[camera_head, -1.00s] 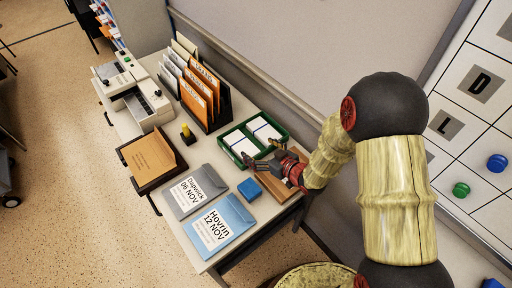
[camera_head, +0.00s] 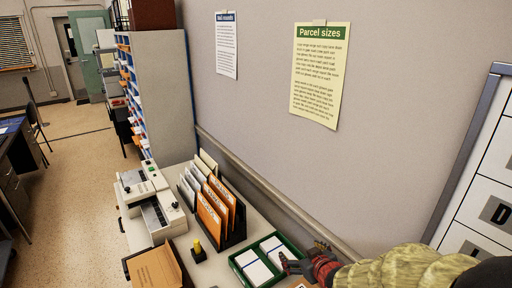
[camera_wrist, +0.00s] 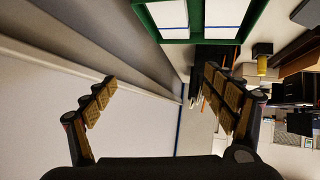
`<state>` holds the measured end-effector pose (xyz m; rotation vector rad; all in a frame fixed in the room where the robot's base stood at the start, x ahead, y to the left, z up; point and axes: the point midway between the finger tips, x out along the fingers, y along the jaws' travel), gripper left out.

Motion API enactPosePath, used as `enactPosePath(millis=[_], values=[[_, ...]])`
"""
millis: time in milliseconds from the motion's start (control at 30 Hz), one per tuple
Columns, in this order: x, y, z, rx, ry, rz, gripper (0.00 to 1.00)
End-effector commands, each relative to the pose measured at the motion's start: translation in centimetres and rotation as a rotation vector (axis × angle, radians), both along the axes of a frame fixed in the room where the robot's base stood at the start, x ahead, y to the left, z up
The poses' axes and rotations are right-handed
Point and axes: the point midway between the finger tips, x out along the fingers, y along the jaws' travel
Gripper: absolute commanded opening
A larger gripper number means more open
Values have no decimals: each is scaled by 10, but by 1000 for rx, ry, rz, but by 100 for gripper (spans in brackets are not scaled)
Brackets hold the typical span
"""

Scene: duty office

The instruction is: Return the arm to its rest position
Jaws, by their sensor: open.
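My gripper (camera_head: 303,262) is at the lower right of the head view, beside the green tray (camera_head: 236,262) near the wall side of the table. In the wrist view my gripper (camera_wrist: 165,98) has its two fingers spread wide with nothing between them. The green tray (camera_wrist: 178,41) with white paper stacks shows at the top of the wrist view, apart from the fingers. My arm reaches in from the lower right corner of the head view, and most of it is cut off by the frame.
A file rack with orange folders (camera_head: 212,209), a beige machine (camera_head: 160,217), a yellow-topped stamp (camera_head: 197,248) and a brown folder (camera_head: 155,268) stand on the table. The wall (camera_head: 270,110) rises close behind my gripper. Open floor (camera_head: 80,190) lies left.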

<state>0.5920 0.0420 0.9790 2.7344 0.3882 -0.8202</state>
Motion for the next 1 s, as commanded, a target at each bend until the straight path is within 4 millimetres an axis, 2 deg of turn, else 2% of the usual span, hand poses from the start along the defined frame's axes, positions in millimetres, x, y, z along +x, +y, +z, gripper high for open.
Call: enactPosePath(millis=[33, 100, 167, 300, 500, 633, 700, 800, 1000], values=[[-9, -13, 26, -21, 13, -48, 85], [-27, -30, 51, -40, 55, -116, 85], [-47, -42, 70, -48, 94, -170, 85], [-108, -59, 109, -39, 194, -276, 85], [-210, -59, 143, 25, 351, -360, 85], [-261, -50, 150, 64, 431, -371, 85], [-279, -46, 153, 76, 460, -371, 85], [-294, -43, 153, 86, 484, -369, 85], [-297, -42, 153, 88, 492, -368, 85]])
